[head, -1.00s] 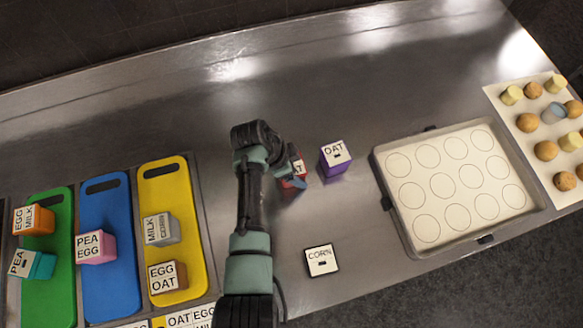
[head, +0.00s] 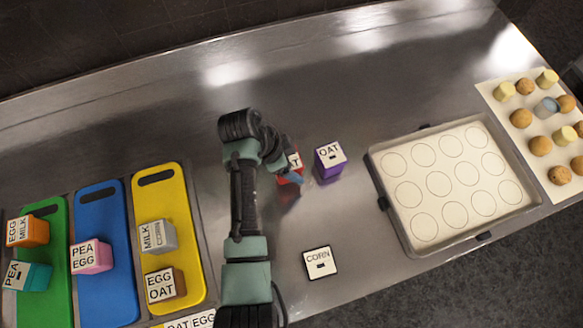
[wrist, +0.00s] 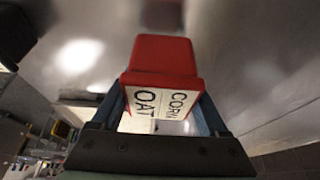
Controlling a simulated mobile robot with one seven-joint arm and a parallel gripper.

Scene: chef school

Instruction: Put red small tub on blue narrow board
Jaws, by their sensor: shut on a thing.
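The red small tub (wrist: 163,56) fills the middle of the wrist view, with a white label reading CORN and OAT. My gripper (wrist: 165,108) is shut on it, one finger along each side. In the head view the red tub (head: 291,177) is partly hidden behind my wrist, just left of a purple OAT tub. I cannot tell whether it touches the counter. The blue narrow board (head: 103,208) lies at the left between the green and yellow boards. A pink PEA EGG tub (head: 90,256) stands on its lower half. The upper half is bare.
The purple tub (head: 330,163) stands close to the red one. The yellow board (head: 166,202) holds a grey and a brown tub. The green board (head: 55,295) holds an orange and a teal tub.

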